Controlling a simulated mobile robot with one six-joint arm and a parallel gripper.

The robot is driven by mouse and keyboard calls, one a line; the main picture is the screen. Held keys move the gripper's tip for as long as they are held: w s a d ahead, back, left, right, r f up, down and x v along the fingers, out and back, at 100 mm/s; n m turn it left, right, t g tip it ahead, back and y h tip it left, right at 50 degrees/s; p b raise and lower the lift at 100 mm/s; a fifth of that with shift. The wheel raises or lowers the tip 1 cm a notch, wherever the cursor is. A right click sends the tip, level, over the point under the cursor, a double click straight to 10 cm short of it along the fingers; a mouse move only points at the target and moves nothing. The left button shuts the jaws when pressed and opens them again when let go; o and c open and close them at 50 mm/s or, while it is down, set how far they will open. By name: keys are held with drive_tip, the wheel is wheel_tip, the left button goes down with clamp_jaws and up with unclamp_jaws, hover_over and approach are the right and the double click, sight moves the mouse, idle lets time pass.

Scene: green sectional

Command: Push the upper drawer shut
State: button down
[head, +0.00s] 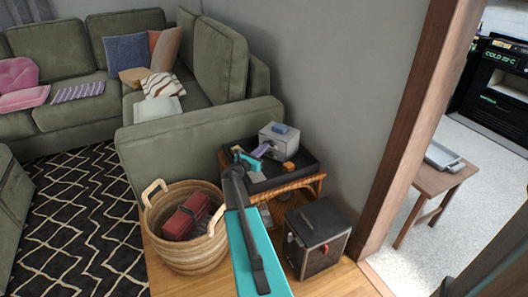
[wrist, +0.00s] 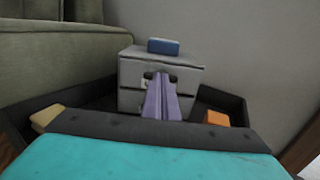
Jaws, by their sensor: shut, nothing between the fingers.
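A small light-grey drawer unit (head: 279,136) stands in a black tray on a side table, with a blue block (head: 281,128) on top. In the wrist view its upper drawer (wrist: 187,77) faces me, with a dark handle slot near the middle. The lower drawer (wrist: 129,101) is below it. My gripper (head: 266,148) is shut and empty; its purple fingers (wrist: 161,76) point at the middle of the upper drawer's front and hide part of it. I cannot tell if they touch it, or how far the drawer stands out.
The black tray (head: 304,170) also holds an orange block (head: 289,168) and a tan block (wrist: 46,118). A sofa arm (head: 200,123) is behind left and a grey wall right. A wicker basket (head: 165,228) and a dark box (head: 318,235) stand on the floor in front.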

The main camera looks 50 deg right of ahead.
drive_tip(key=shift+s+d, duration=0.15)
drive_tip(key=shift+d, duration=0.05)
drive_tip(key=shift+a, duration=0.2)
drive_tip(key=a, duration=1.3)
drive_tip(key=shift+a, duration=0.4)
drive_tip(key=shift+s, duration=0.15)
